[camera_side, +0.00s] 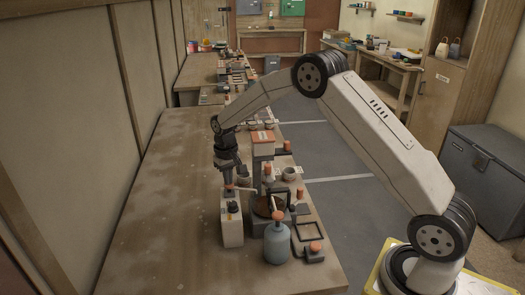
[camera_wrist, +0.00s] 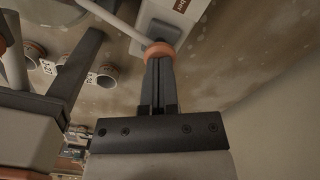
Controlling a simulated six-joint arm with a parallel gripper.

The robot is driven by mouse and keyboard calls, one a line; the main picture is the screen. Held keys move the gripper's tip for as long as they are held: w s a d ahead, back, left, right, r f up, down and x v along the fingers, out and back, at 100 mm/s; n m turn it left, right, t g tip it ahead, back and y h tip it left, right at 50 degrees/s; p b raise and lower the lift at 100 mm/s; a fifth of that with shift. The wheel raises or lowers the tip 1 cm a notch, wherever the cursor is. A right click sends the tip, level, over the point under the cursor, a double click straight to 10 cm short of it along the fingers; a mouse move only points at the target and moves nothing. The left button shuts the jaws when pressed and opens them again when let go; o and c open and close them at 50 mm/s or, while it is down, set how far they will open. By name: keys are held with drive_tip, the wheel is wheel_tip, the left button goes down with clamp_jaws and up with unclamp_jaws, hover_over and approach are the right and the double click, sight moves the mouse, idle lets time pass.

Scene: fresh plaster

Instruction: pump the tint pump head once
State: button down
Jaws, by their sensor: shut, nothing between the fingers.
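The tint bottle (camera_side: 231,228) is a pale, box-shaped container with a dark collar, standing upright on the bench. In the wrist view, its pale body (camera_wrist: 178,16) with a brown label shows beyond my fingers. The tint pump head (camera_wrist: 160,49) is an orange round cap with a pale spout running to the upper left. My gripper (camera_side: 229,184) points down directly above the bottle. In the wrist view, my gripper (camera_wrist: 158,62) is shut and empty, with its fingertips at the pump head, overlapping its near edge. I cannot tell whether they touch it.
A blue-grey bottle (camera_side: 277,243) with an orange top stands close by on the right. A dark frame (camera_side: 309,233), an orange-topped stand (camera_side: 263,139) and small cups (camera_side: 289,174) crowd the bench's right side. The bench's left side (camera_side: 165,220) is clear.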

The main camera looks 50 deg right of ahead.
drive_tip(key=shift+r, duration=1.7)
drive_tip(key=shift+r, duration=0.15)
drive_tip(key=shift+r, duration=2.85)
drive_tip(key=shift+s+a, duration=0.1)
drive_tip(key=s+a+f+n+t, duration=0.1)
drive_tip(key=s+a+f, duration=0.1)
drive_tip(key=s, duration=1.1)
drive_tip(key=s+a+f+n+t, duration=0.1)
drive_tip(key=s+a, duration=0.4)
drive_tip(key=s, duration=0.7)
drive_tip(key=shift+s+a+f+n+t, duration=0.3)
drive_tip(key=shift+s+f+n, duration=0.1)
drive_tip(key=shift+f+n, duration=0.1)
